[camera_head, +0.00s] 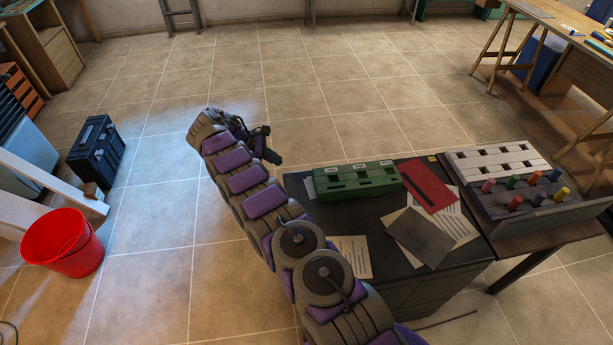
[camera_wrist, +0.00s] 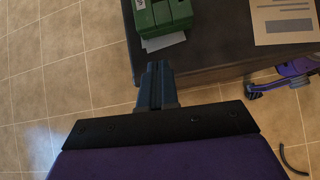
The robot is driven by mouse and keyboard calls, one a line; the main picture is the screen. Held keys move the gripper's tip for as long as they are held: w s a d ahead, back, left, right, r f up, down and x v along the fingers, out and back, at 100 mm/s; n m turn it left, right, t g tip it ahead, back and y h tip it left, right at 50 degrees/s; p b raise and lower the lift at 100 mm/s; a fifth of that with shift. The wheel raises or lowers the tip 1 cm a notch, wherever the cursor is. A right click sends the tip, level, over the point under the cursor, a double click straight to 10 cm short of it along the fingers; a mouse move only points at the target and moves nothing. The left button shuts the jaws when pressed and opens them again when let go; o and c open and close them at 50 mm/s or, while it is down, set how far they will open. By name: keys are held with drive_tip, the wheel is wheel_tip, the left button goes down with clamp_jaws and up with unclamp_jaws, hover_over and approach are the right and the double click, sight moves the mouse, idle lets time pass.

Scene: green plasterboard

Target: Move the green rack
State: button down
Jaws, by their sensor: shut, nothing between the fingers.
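The green rack (camera_head: 357,179) is a long green block with slots and white labels on top. It lies on the dark desk (camera_head: 388,247), near its far left edge. In the wrist view one end of the rack (camera_wrist: 163,17) shows at the top, with a light sheet under it. My gripper (camera_head: 270,148) is to the left of the rack, beyond the desk edge, and apart from it. In the wrist view my gripper (camera_wrist: 156,72) has its fingers together and empty, just below the rack's end in the picture.
A red folder (camera_head: 430,185), a dark sheet (camera_head: 420,235) and white papers (camera_head: 350,255) lie on the desk. A rack with coloured pegs (camera_head: 517,195) stands on the right. A red bucket (camera_head: 63,243) and dark toolbox (camera_head: 97,152) stand on the left floor. Tiled floor is open behind.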

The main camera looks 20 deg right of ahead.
sight(351, 174)
drive_tip(key=shift+n, duration=0.4)
drive_tip(key=x, duration=0.4)
drive_tip(key=a+f+x, duration=0.1)
drive_tip(key=x, duration=0.3)
drive_tip(key=a+f+p+x, duration=0.1)
drive_tip(key=x, duration=0.3)
drive_tip(key=shift+d+f, duration=0.15)
drive_tip(key=shift+f, duration=0.05)
drive_tip(key=d, duration=0.2)
drive_tip(key=shift+s+d+r, duration=0.1)
drive_tip(key=shift+s+d, duration=0.15)
drive_tip(key=shift+d, duration=0.05)
drive_tip(key=shift+s+d+b, duration=0.1)
drive_tip(key=shift+d+b, duration=0.2)
drive_tip(key=shift+d, duration=0.45)
drive_tip(key=s+d+p, duration=0.1)
drive_tip(key=d, duration=0.4)
drive_tip(key=s+d+p, duration=0.1)
drive_tip(key=d, duration=0.4)
drive_tip(key=s+d+p, duration=0.1)
drive_tip(key=d, duration=0.4)
drive_tip(key=shift+s+d+p, duration=0.1)
drive_tip(key=shift+p, duration=0.2)
